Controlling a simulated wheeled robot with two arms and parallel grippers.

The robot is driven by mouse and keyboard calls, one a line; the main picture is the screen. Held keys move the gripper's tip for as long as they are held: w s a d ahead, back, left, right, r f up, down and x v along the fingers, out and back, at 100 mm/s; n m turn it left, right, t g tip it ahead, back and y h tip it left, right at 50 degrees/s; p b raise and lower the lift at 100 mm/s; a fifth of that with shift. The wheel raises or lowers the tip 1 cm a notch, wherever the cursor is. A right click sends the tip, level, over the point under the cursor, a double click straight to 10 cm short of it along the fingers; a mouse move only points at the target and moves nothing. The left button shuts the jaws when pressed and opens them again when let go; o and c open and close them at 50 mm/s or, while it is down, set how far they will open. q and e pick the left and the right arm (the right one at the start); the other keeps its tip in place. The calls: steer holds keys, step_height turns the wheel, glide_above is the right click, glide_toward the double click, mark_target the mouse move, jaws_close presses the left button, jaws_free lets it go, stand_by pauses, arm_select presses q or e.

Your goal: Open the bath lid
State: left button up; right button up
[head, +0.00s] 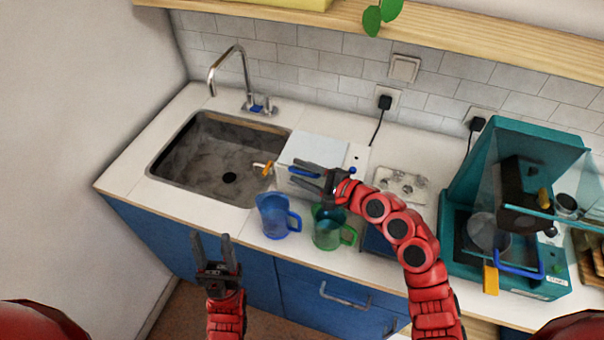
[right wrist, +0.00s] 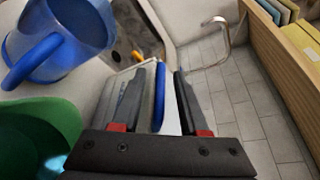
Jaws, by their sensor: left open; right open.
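The bath is a white box (head: 316,149) with a pale, flat lid, on the counter right of the sink. The lid looks shut. Its blue handle (head: 303,172) is on the front side and also shows in the right wrist view (right wrist: 159,95). My right gripper (head: 295,173) is open, with its fingers on either side of the blue handle. Whether a finger touches it, I cannot tell. The gripper hides part of the bath's front. My left gripper (head: 210,242) is open and empty, in front of the counter's front edge.
A blue jug (head: 272,216) and a green jug (head: 327,234) stand just in front of the bath, close below my right gripper. The sink (head: 200,160) with a tap (head: 246,75) is at left. A teal machine (head: 468,190) stands at right. A wooden shelf (head: 440,40) runs above.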

jaws_close()
stand_by(1.4)
